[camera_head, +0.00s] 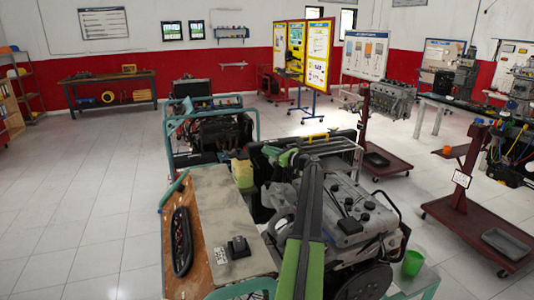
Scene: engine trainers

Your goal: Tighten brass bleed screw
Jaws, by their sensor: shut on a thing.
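I cannot make out the brass bleed screw; it is too small or hidden. The nearest engine trainer carries a grey engine (345,207) with round caps on its top cover, right of the middle. My green and dark grey arm rises from the bottom edge in front of this engine and hides part of it. The far end of my arm is around the back of the engine, among pipes and frame bars. I cannot make out my gripper's fingers or anything between them.
A wooden panel (215,215) with a black steering wheel (181,243) stands left of the engine. A second engine trainer (213,130) is behind. A green cup (412,263) is at lower right. Red stands (465,185) are at right. The tiled floor (80,210) at left is clear.

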